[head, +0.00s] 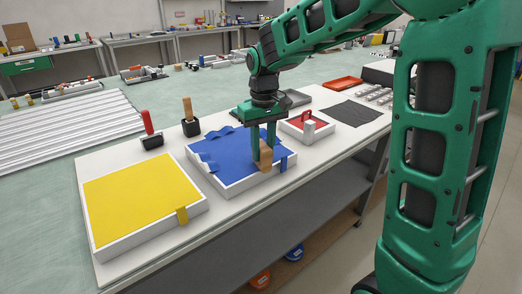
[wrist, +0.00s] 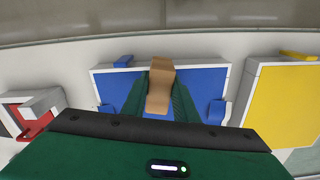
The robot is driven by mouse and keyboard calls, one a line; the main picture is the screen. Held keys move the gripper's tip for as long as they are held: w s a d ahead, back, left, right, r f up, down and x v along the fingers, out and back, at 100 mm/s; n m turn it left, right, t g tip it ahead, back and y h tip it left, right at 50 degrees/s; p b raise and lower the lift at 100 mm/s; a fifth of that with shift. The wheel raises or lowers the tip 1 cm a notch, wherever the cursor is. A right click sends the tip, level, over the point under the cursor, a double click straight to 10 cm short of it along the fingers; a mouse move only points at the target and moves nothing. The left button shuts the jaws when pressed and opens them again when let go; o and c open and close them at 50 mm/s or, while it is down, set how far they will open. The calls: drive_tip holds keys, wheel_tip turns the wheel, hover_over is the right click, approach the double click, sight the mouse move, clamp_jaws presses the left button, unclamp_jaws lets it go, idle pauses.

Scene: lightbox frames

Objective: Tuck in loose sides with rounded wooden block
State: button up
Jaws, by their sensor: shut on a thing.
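My gripper (head: 263,158) is shut on the rounded wooden block (head: 265,154), holding it upright over the near right part of the blue lightbox frame. The wrist view shows the block (wrist: 159,85) between my green fingers, above the blue sheet (wrist: 203,78). I cannot tell whether the block touches the sheet. The blue sheet (head: 228,152) lies in a white frame (head: 232,190). Wavy loose blue edges (head: 208,162) show at its left and far sides. A blue tab (head: 284,163) hangs over the near right rim. My gripper hides part of the sheet.
A yellow frame (head: 135,195) with a yellow tab (head: 182,215) lies to the left. A small red frame (head: 298,124) with a pale block (head: 308,132) lies to the right. Upright handled tools (head: 151,136) (head: 190,118) stand behind. A dark cloth (head: 353,112) lies further right.

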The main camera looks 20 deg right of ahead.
drive_tip(key=shift+r, duration=3.45)
